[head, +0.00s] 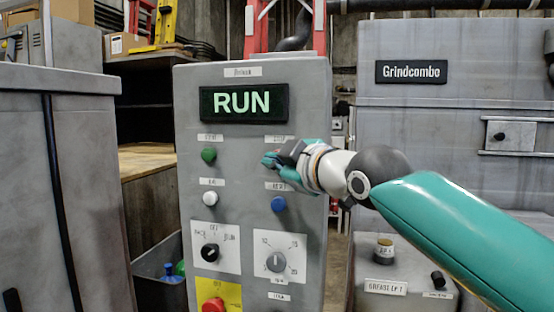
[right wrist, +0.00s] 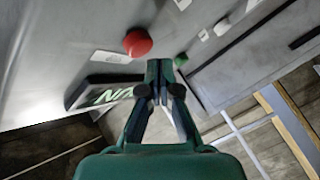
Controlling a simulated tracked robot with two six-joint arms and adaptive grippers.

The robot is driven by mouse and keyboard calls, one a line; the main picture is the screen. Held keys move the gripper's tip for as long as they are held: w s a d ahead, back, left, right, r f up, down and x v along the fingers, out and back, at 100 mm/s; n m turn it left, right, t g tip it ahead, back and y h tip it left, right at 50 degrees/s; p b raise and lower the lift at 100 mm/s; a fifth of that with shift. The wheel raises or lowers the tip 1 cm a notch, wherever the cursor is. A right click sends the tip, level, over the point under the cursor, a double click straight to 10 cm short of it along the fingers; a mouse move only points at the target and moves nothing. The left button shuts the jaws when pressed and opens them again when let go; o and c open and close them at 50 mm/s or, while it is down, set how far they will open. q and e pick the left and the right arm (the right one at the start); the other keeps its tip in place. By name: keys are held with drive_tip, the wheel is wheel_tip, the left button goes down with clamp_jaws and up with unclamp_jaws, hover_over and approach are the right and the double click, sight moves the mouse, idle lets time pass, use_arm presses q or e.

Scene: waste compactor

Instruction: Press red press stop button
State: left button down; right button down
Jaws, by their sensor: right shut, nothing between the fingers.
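The grey control panel (head: 228,140) stands upright with a lit RUN display (head: 243,103). My right gripper (head: 270,161) is shut and empty in front of the panel's upper right, just below a white label. It hides the spot under that label in the head view. In the right wrist view a round red button (right wrist: 138,42) shows just above and left of the shut fingertips (right wrist: 160,70). I cannot tell whether they touch it. The green button (head: 208,155) is to the left of the gripper in the head view. My left gripper is not in view.
Below are a white button (head: 210,199), a blue button (head: 278,204), a black selector (head: 210,253) and a dial (head: 275,263). Another red button (head: 213,304) sits on a yellow plate (head: 232,295) at the bottom. The Grindcombo machine (head: 450,110) stands at right.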

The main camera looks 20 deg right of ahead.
idle(0.7)
drive_tip(key=shift+w+d+r+p, duration=0.1)
drive_tip(key=shift+w+d+p, duration=0.2)
drive_tip(key=shift+p, duration=0.1)
drive_tip(key=shift+w+d+p, duration=0.25)
drive_tip(key=shift+w+p, duration=0.2)
drive_tip(key=shift+p, duration=0.05)
idle(0.6)
drive_tip(key=shift+s+a, duration=0.1)
idle(0.4)
drive_tip(key=shift+s+a+b, duration=0.45)
drive_tip(key=shift+s+b, duration=0.25)
